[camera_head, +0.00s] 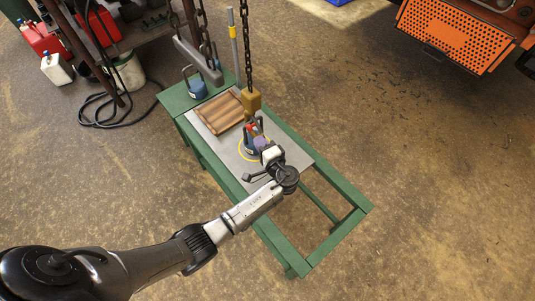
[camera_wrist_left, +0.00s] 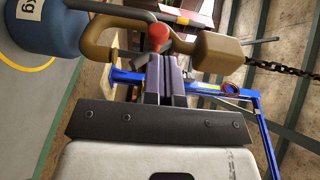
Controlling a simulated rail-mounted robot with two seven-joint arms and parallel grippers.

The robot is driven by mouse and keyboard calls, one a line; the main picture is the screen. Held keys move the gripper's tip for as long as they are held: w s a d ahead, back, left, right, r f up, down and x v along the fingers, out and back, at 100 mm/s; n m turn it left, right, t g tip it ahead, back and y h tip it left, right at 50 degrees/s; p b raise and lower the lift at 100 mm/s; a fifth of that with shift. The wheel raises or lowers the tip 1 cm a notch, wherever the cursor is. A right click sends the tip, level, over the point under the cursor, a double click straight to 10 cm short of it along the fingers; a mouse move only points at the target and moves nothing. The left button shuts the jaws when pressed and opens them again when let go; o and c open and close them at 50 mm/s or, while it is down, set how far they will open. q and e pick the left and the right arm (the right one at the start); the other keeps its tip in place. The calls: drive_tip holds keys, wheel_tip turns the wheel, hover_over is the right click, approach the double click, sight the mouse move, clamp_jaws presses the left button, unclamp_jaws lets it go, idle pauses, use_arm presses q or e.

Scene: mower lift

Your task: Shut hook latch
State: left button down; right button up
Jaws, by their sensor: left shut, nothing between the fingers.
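The tan hook (camera_head: 251,101) hangs on a chain above the green-framed table; in the left wrist view the hook (camera_wrist_left: 213,50) lies sideways with its bend to the left. A latch with a red knob (camera_wrist_left: 157,38) sits by the hook's mouth; I cannot tell how far it stands open. The dark handle of a blue weight (camera_wrist_left: 42,25) passes by the hook's bend. The weight (camera_head: 249,148) stands on the table in the head view. My left gripper (camera_head: 262,144) is shut and empty, its purple fingers (camera_wrist_left: 166,72) close to the latch knob. Contact is unclear.
The table (camera_head: 335,237) bears a grey plate, a brown ribbed tray (camera_head: 218,114) and another blue weight (camera_head: 197,89). A second chain with a grey beam (camera_head: 198,62) hangs at the back left. An orange machine (camera_head: 455,35) stands at upper right. Floor right of the table is clear.

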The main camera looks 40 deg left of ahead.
sight(253, 125)
use_arm(q)
drive_tip(key=b+x, duration=0.1)
drive_tip(key=x, duration=0.3)
use_arm(e)
drive_tip(key=shift+d+f, duration=0.1)
drive_tip(key=shift+f, duration=0.55)
